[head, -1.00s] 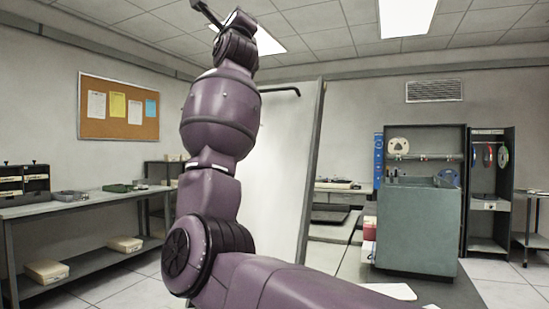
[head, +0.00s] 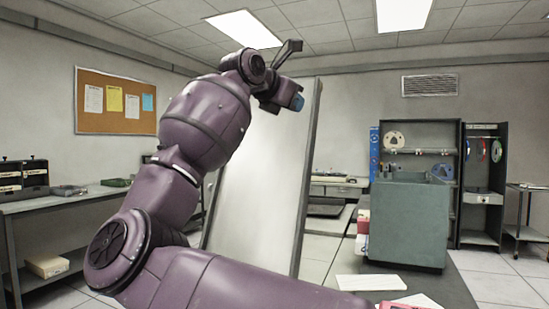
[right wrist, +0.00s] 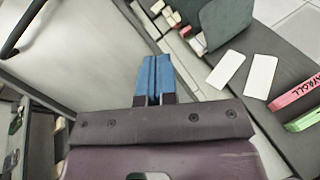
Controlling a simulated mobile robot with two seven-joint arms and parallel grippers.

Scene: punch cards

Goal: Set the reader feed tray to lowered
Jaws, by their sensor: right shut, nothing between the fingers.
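The grey-green box-shaped machine (head: 408,222), which looks like the reader, stands on the dark counter at right. Part of it also shows at the top of the right wrist view (right wrist: 222,18). I cannot make out which part is the feed tray or how it is set. My right gripper (head: 298,102) is raised high, left of the machine and well apart from it, in front of the tall pale panel. Its blue fingers are together and empty in the right wrist view (right wrist: 154,78). My left gripper is not in view.
A tall pale panel (head: 262,185) stands tilted behind my right arm. White cards (head: 370,283) and pink strips (head: 416,301) lie on the counter (head: 445,290). A dark open cabinet (head: 483,180) and a shelf bench (head: 75,205) stand farther back. Tiled floor is clear between them.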

